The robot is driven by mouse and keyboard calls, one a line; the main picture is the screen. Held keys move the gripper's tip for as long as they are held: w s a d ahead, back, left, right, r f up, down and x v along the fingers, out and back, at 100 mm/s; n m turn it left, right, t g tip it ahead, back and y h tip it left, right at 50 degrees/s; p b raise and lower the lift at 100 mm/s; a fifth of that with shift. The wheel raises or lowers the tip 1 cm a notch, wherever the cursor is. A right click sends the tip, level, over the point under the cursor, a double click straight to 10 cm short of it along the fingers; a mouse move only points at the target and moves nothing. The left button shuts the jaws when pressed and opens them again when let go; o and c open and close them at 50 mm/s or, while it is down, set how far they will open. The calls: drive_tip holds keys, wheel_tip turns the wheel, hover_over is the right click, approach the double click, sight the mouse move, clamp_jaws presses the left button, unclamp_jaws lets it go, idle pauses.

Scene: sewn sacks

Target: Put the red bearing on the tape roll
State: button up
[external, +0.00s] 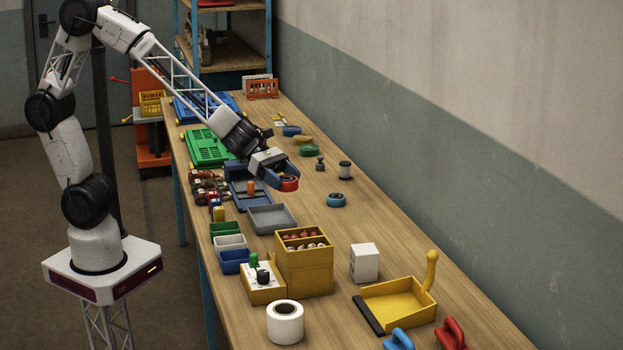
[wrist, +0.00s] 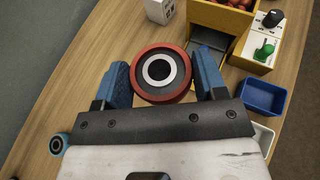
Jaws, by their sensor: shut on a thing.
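The red bearing (external: 289,184) is a red ring with a pale inner ring and dark centre. It shows face-on in the wrist view (wrist: 160,75), between the two blue fingers. My gripper (external: 281,181) is shut on it and holds it above the table, near the grey tray. A white roll with a dark core (external: 285,323), which looks like the tape roll, stands upright on its end at the near left edge of the table. It is well apart from my gripper and not seen in the wrist view.
Between my gripper and the roll stand a grey tray (external: 271,217), a tall yellow box (external: 306,272) and a yellow control box (external: 264,293) with knobs. A blue ring (external: 337,200), white box (external: 364,263) and yellow dustpan (external: 398,304) lie to the right. Bare wood runs along the right side.

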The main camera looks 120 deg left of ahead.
drive_tip(key=w+d+m+g+h, duration=0.1)
drive_tip(key=w+d+m+h, duration=0.15)
drive_tip(key=d, duration=1.45)
drive_tip(key=w+d+m+h, duration=0.1)
drive_tip(key=w+d, duration=0.2)
drive_tip(key=d, duration=1.4)
drive_tip(key=f, duration=0.5)
drive_tip(key=shift+w+a, duration=0.25)
drive_tip(key=shift+a, duration=0.05)
hover_over(282, 307)
drive_tip(key=shift+f, duration=0.7)
drive_tip(key=shift+f, duration=0.1)
drive_tip(key=shift+f, duration=1.7)
